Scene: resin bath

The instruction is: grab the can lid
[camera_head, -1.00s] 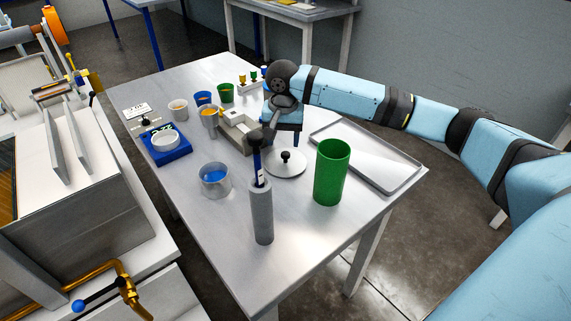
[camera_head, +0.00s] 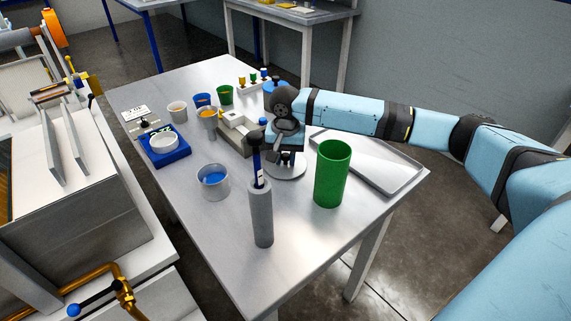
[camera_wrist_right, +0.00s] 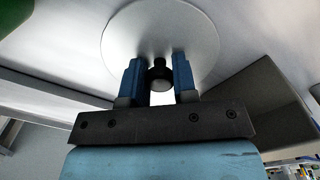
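The can lid is a round, pale grey disc with a black knob; it lies on the metal table, and its front rim (camera_head: 287,173) shows below my right gripper. My right gripper (camera_head: 287,155) points down over the lid and hides the knob in the head view. In the right wrist view the lid (camera_wrist_right: 195,38) is close beyond the fingers. The black knob (camera_wrist_right: 160,72) sits between the two blue fingers of the right gripper (camera_wrist_right: 158,75), which are parted around it with little gap. A firm grip is not visible. My left gripper is out of view.
A green cylinder (camera_head: 332,175) stands just right of the lid, before a shallow tray (camera_head: 395,172). A grey holder (camera_head: 261,215) with a dark-handled tool stands in front. A grey pot with blue contents (camera_head: 213,184) is left.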

